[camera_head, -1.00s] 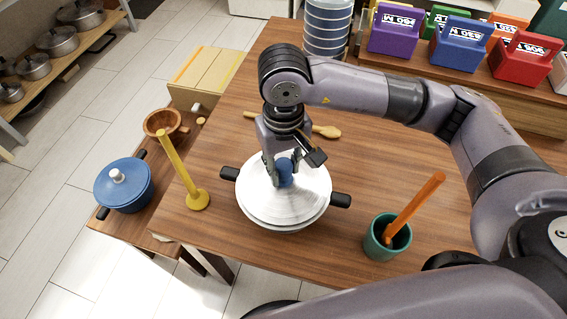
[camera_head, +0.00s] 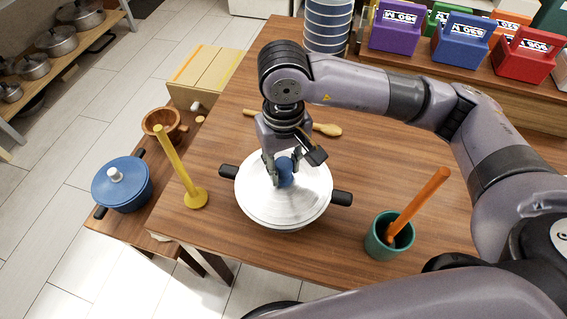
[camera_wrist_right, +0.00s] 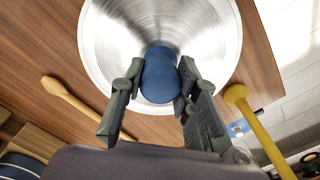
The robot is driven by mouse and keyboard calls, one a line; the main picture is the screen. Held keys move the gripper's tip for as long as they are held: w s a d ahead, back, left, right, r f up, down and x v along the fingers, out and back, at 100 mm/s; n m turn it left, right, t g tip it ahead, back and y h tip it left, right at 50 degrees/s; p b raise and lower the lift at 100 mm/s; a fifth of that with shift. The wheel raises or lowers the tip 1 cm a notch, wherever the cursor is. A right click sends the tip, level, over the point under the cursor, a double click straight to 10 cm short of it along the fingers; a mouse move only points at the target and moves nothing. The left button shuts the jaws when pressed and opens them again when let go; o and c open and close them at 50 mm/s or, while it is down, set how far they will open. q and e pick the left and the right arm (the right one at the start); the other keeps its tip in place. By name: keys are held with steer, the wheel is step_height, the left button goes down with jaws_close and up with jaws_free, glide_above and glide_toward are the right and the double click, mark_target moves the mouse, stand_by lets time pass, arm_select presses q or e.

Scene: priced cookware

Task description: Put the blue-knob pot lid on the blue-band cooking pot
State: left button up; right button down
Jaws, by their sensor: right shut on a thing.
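The pot lid (camera_head: 258,201) is a silver disc with a round blue knob (camera_head: 285,173). It lies over a pot with two black side handles (camera_head: 341,198), looking level and roughly centred. The lid hides nearly all of the pot, so I cannot make out the band colour. My right gripper (camera_head: 283,168) comes from above and is shut on the blue knob. In the right wrist view its fingers (camera_wrist_right: 160,85) sit on both sides of the knob (camera_wrist_right: 160,72), with the lid (camera_wrist_right: 205,30) behind. My left gripper is not in view.
A green cup (camera_head: 377,243) with an orange stick stands at right. A wooden spoon (camera_head: 328,129) lies behind. Stacked blue-grey bowls (camera_head: 327,30) and coloured price boxes (camera_head: 464,43) stand at the back. A blue pot (camera_head: 127,190) sits on a lower left bench.

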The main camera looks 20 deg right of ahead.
steer(key=c, duration=1.2)
jaws_free()
steer(key=shift+o, duration=0.5)
steer(key=o, duration=0.6)
step_height(320, 180, up, 12)
steer(key=shift+f, duration=0.1)
